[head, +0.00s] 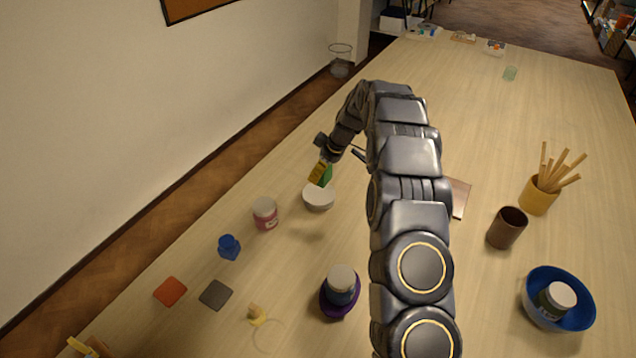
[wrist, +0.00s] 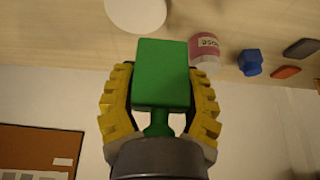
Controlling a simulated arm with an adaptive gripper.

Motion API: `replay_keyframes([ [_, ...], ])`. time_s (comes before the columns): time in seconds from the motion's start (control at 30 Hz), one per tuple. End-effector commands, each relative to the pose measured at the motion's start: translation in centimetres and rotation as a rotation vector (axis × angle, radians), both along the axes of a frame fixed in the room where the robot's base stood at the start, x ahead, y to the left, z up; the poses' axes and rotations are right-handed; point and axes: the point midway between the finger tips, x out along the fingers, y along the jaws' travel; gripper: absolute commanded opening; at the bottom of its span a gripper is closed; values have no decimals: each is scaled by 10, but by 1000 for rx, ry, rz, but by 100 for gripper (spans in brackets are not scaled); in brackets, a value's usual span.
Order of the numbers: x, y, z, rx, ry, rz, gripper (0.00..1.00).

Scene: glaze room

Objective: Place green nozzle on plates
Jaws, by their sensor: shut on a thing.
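The green nozzle (wrist: 162,75) is a green block with a narrower neck, held between the yellow-padded fingers of my gripper (wrist: 160,95). In the head view, my gripper (head: 320,174) is low over the left side of the table. A sliver of the green nozzle (head: 327,175) shows beside its yellow finger. A white round dish (head: 319,199) lies just below the gripper in that view, with a gap that I cannot judge. It also shows in the wrist view (wrist: 136,12). I cannot tell whether it is the plates. My arm hides part of the table.
A pink-labelled jar (head: 265,214) and a blue piece (head: 229,246) stand to the dish's left. A red tile (head: 170,291) and a grey tile (head: 215,294) lie nearer. A lidded jar (head: 341,284) sits on a purple dish (head: 326,306). The far table is mostly clear.

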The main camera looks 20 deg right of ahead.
Motion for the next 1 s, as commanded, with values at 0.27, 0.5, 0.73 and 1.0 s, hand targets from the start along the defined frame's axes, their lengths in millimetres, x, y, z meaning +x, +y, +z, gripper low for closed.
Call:
replay_keyframes([
  [0.27, 32, -4, -41, 0, 2, 2, 15],
  [0.5, 44, -5, -53, 1, 3, 1, 14],
  [0.73, 50, -6, -61, 0, 1, 1, 14],
  [1.0, 50, -6, -91, 2, 2, 0, 14],
])
